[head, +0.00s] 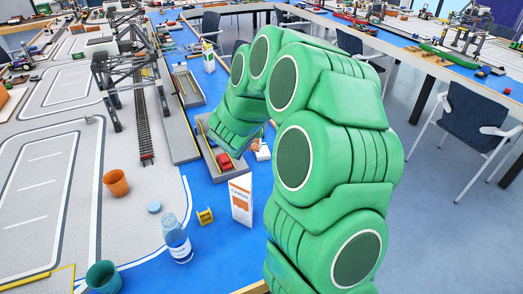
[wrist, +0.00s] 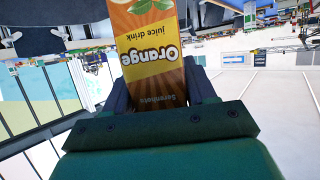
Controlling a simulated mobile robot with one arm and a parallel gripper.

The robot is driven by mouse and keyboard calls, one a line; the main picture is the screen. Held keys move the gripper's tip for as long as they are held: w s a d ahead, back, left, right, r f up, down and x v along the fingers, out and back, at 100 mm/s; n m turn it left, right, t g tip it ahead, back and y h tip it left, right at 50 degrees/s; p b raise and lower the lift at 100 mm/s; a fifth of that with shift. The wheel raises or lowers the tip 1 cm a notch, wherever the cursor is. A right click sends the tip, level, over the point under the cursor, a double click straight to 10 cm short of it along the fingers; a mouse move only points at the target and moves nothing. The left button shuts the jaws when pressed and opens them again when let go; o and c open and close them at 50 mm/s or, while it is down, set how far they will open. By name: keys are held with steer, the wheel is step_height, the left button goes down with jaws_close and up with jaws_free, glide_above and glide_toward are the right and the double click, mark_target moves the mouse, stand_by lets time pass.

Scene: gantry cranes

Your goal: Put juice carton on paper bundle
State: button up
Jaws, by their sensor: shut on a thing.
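My gripper (wrist: 157,88) is shut on an orange and yellow juice carton (wrist: 148,45), with one dark finger on each side of it. The carton's lettering, "Orange juice drink", appears upside down in the wrist view. In the head view my green arm arches over the table, and its end hides most of the gripper area. A small orange and white patch shows beside the arm's end, but I cannot tell whether it is the held carton. I cannot clearly pick out a paper bundle in either view.
On the table stand a white box with orange print (head: 241,200), a clear bottle (head: 177,240), a yellow spool (head: 205,216), an orange cup (head: 116,182) and a green cup (head: 103,277). A gantry crane (head: 130,70) stands farther back. A grey tray (head: 223,158) holds a red toy car (head: 225,161).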

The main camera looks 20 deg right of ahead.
steer(key=d+m, duration=0.1)
steer(key=d, duration=0.4)
steer(key=w+d+f, duration=0.3)
steer(key=w+f, duration=0.9)
steer(key=shift+w+d+f+g+h, duration=0.3)
steer(key=shift+w+d+g+h, duration=0.05)
steer(key=shift+g+h, duration=0.05)
stand_by(0.3)
steer(key=shift+f, duration=0.15)
steer(key=o, duration=1.2)
